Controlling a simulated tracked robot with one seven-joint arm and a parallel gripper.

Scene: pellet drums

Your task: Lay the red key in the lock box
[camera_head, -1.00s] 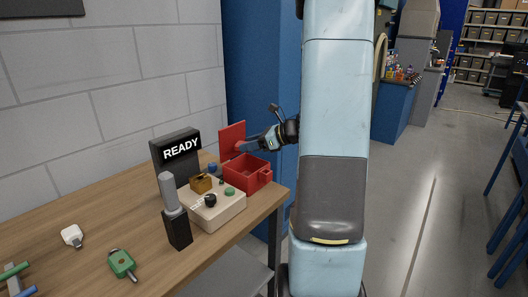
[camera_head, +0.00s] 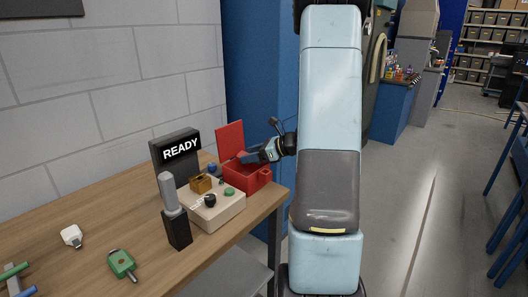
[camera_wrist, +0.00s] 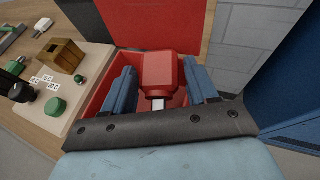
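The red lock box (camera_head: 240,181) stands at the table's right edge with its lid (camera_head: 230,138) raised. My gripper (camera_head: 247,158) reaches into the box opening from the right in the head view. In the wrist view, the red key (camera_wrist: 158,70) is inside the box outline, with its metal shaft pointing toward my palm. The two blue fingers of my gripper (camera_wrist: 159,72) stand on either side of the key's head, with narrow gaps visible. The fingers look open. The key's underside and its contact with the box floor are hidden. The key is not clearly visible in the head view.
A beige control box (camera_head: 215,212) with knobs stands next to the lock box. A black post with a grey handle (camera_head: 173,210) and a READY sign (camera_head: 178,150) are nearby. A green key (camera_head: 122,263) and a white key (camera_head: 71,235) lie at left. A wall is behind.

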